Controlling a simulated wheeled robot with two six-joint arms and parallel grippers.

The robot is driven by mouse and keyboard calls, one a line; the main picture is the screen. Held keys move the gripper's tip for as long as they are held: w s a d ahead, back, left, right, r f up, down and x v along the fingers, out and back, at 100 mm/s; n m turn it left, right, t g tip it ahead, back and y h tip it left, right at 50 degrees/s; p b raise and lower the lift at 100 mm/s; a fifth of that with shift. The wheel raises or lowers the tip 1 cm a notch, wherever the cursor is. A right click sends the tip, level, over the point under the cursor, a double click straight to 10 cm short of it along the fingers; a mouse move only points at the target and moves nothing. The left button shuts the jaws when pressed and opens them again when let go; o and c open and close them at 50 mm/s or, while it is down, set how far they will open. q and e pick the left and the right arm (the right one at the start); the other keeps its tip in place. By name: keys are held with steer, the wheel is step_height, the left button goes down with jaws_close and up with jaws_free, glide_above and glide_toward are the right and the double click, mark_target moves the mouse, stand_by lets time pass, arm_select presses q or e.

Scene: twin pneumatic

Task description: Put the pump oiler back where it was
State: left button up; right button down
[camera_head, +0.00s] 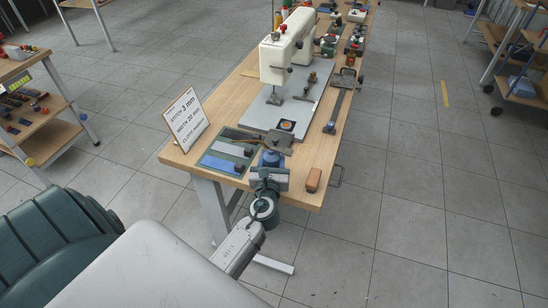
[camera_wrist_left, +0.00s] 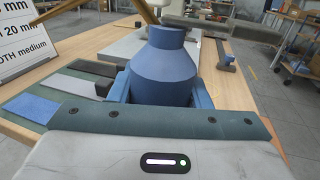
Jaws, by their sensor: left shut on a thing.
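The pump oiler (camera_head: 271,158) is blue, with a wide conical body and a thin brass spout. In the left wrist view the oiler (camera_wrist_left: 168,68) stands roughly upright between my fingers, with the spout rising at its top and a dark lever-like part to its right. My left gripper (camera_head: 269,177) is shut on the oiler at the near edge of the wooden table (camera_head: 284,191). I cannot tell whether its base touches the tabletop. The oiler's lower part is hidden by the gripper. My right gripper is not in view.
A white sewing machine (camera_head: 275,62) stands on a grey plate (camera_head: 262,108) behind the oiler. A brown block (camera_head: 313,180) lies right. A long grey tool (camera_head: 338,105) lies at the right edge.

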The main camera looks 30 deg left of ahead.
arm_select(q)
steer(key=shift+x, duration=0.95)
steer(key=f, duration=0.1)
steer(key=w+f, duration=0.1)
steer(key=f, duration=0.1)
steer(key=shift+f+b, duration=0.3)
steer(key=shift+b, duration=0.05)
steer(key=shift+f, duration=0.3)
steer(key=o, duration=1.3)
steer(key=shift+c, duration=0.2)
steer(key=shift+r, duration=0.1)
